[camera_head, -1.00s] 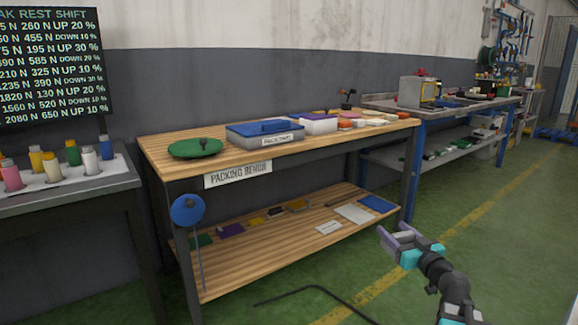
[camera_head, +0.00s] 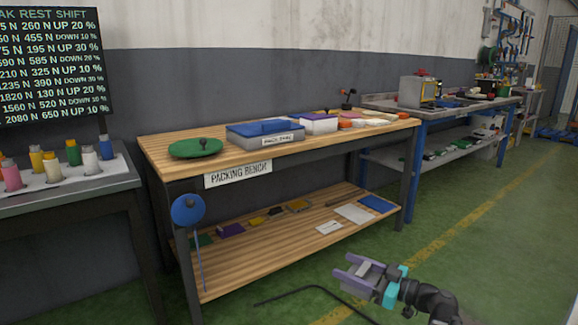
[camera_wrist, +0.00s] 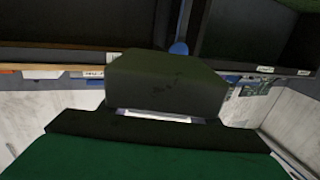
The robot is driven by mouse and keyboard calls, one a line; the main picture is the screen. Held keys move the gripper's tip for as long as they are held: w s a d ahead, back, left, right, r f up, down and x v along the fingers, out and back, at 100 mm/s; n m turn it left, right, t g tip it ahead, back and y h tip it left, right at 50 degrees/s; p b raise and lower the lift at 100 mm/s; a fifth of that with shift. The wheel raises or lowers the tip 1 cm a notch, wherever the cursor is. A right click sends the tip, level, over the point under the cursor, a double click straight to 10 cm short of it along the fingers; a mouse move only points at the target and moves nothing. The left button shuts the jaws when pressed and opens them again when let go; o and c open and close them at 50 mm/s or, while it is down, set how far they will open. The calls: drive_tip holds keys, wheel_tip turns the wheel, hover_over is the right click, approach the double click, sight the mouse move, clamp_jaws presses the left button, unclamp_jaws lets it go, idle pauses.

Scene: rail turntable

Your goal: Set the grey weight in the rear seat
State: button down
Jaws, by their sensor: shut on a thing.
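My gripper (camera_head: 350,274), with purple fingers, is low at the bottom right of the head view, in front of the packing bench and apart from it. A small grey thing (camera_head: 367,271) shows between the fingers; I take it for the grey weight, and the gripper is shut on it. In the wrist view a dark grey block (camera_wrist: 165,83) fills the middle, close to the camera. A dark bar and a green surface (camera_wrist: 150,160) lie below it; I cannot tell what they are. I cannot make out a rear seat in either view.
The wooden packing bench (camera_head: 155,147) carries a green disc (camera_head: 196,148) and a blue-lidded box (camera_head: 265,132); its lower shelf holds flat pieces. A blue disc (camera_head: 188,210) on a rod stands at its front. Bottles stand left. Green floor at right is clear.

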sight(350, 272)
wheel_tip(350, 272, up, 19)
drive_tip(key=p, duration=2.6)
drive_tip(key=shift+s+f, duration=0.1)
drive_tip(key=shift+s, duration=0.1)
